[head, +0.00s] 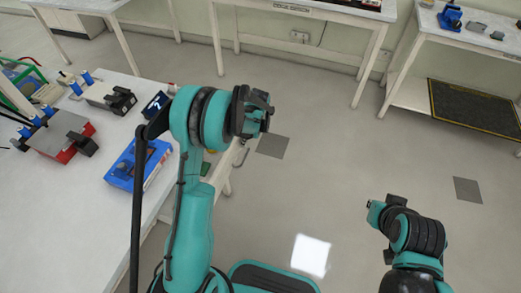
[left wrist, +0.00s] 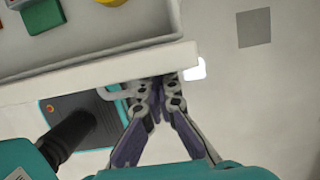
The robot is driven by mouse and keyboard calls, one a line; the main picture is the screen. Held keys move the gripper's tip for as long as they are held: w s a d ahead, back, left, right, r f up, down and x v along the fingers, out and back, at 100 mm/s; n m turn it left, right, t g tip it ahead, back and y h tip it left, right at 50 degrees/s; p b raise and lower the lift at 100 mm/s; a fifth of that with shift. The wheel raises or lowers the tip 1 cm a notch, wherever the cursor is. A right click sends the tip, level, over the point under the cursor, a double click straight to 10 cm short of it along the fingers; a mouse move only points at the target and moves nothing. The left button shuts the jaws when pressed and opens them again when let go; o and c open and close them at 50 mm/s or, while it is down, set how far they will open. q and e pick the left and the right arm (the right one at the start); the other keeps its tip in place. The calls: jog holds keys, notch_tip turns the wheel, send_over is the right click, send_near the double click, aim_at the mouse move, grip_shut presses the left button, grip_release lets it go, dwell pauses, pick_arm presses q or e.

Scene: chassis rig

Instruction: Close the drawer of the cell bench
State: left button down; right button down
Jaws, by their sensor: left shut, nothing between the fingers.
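The drawer (left wrist: 95,72) of the cell bench (head: 75,205) stands open, with a pale front panel and grey inner walls. In the left wrist view I look down into it. Its metal bar handle (left wrist: 112,93) shows below the front panel; in the head view my left arm hides most of the drawer. My left gripper (left wrist: 158,84) is shut and empty, its fingertips at the drawer front just right of the handle; I cannot tell whether they touch. It also shows in the head view (head: 263,112). My right gripper (head: 376,212) is low at the right, away from the bench.
Green (left wrist: 43,15), red and yellow items lie in the drawer. A blue box (head: 138,165) and several devices stand on the bench top. Other tables (head: 310,18) stand along the back wall. The floor (head: 325,170) between the arms is clear.

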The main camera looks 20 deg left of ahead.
pick_arm(q)
jog(key=a, duration=1.2)
jog(key=shift+w, duration=0.25)
jog(key=shift+d, duration=0.2)
